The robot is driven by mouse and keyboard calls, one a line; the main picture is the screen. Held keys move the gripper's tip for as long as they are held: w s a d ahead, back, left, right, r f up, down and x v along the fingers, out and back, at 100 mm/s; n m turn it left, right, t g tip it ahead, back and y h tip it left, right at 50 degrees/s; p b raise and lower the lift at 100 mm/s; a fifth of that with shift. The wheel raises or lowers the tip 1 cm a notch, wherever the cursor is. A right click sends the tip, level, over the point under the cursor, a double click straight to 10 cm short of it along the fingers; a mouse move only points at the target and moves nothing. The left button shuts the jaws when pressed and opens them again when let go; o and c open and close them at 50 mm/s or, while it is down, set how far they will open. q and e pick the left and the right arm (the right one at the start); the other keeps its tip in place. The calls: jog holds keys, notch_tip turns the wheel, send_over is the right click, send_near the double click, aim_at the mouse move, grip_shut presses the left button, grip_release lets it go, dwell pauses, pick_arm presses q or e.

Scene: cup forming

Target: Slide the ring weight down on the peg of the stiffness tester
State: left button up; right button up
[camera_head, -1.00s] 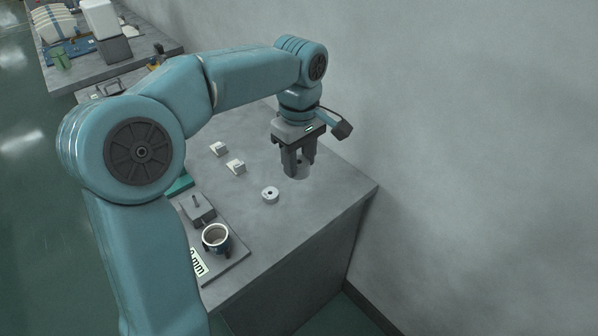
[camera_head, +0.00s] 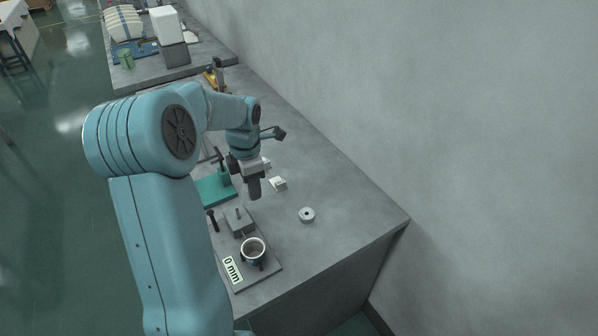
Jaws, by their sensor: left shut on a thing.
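The stiffness tester (camera_head: 268,268) is a dark grey plate near the table's front edge, with a "0 mm" display (camera_head: 233,269). On it stand a white-rimmed cup in a dark holder (camera_head: 253,251) and a grey block with a short upright peg (camera_head: 238,213). My left gripper (camera_head: 255,191) points down above the table, behind the peg and apart from it. It is shut on the ring weight, which its fingers hide now. My right gripper is out of view.
A green stand (camera_head: 215,189) is left of my gripper, and a small dark upright piece (camera_head: 212,220) stands left of the block. A small white block (camera_head: 279,184) lies behind the loose ring. The table's right side is clear, up to the wall.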

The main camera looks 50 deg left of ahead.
pick_arm(q)
jog(key=shift+n, duration=0.6)
jog(key=s+a, duration=0.1)
jog(key=s, duration=0.1)
jog(key=s+a, duration=0.1)
jog(key=s, duration=0.1)
jog(key=shift+a+r+p, duration=0.15)
jog(key=shift+a+p, duration=0.05)
jog(key=shift+p, duration=0.1)
jog(key=shift+s, duration=0.1)
jog(key=shift+f+b, duration=0.25)
jog(key=shift+b, duration=0.05)
jog(key=b, duration=0.4)
send_over(237, 210)
jog(key=shift+a+f, duration=0.1)
jog(key=shift+f, duration=2.1)
jog(key=shift+f+b, duration=2.05)
jog(key=shift+f, duration=0.45)
